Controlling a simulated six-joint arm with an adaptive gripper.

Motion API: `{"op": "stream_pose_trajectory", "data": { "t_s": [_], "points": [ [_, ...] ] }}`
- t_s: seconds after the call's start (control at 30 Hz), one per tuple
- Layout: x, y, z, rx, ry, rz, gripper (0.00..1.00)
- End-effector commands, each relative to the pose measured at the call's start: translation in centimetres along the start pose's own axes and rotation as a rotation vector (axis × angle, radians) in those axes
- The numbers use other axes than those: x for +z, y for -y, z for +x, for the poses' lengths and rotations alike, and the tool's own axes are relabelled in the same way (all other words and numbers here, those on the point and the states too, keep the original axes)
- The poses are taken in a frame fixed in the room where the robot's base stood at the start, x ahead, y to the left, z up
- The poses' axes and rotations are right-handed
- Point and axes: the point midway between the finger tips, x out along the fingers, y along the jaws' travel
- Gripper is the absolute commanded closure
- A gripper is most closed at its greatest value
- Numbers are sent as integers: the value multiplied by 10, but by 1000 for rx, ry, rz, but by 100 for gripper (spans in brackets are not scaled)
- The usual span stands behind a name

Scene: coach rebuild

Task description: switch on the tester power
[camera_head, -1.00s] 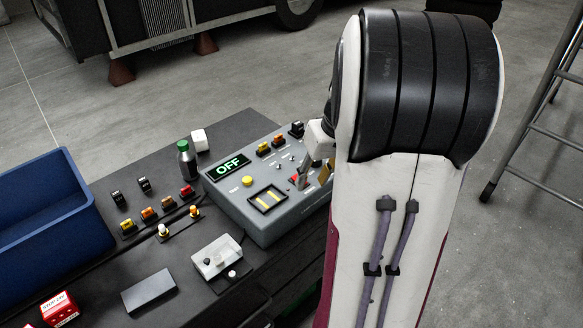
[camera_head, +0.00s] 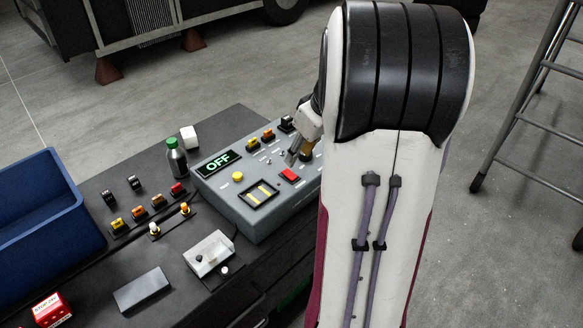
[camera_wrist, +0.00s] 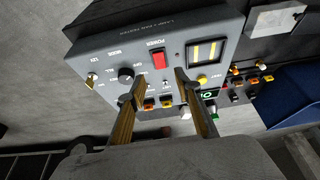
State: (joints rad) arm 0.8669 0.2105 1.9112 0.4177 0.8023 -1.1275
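The grey tester box (camera_head: 262,215) stands on the dark bench, and its display (camera_head: 217,161) reads OFF in green. The red power switch (camera_head: 290,175) is on its top panel. In the wrist view the switch (camera_wrist: 158,60), beside the word POWER, lies just beyond and roughly between my fingertips. My gripper (camera_head: 298,158) is above the panel, close to the switch. In the wrist view my gripper (camera_wrist: 159,79) is open and empty, its two fingers apart. I cannot tell whether a fingertip touches the panel.
A yellow button (camera_head: 238,176), a black knob (camera_wrist: 126,74) and small coloured switches crowd the panel. A blue bin (camera_head: 75,240) is at far left.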

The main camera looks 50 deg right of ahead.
Motion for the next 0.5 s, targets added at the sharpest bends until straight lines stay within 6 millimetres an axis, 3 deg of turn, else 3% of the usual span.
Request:
{"op": "stream_pose_trajectory", "data": {
  "t_s": [0.27,0.5],
  "points": [
    [0,0,14,-2,1,0,67],
    [0,1,41,-3,2,1,67]
  ]
}}
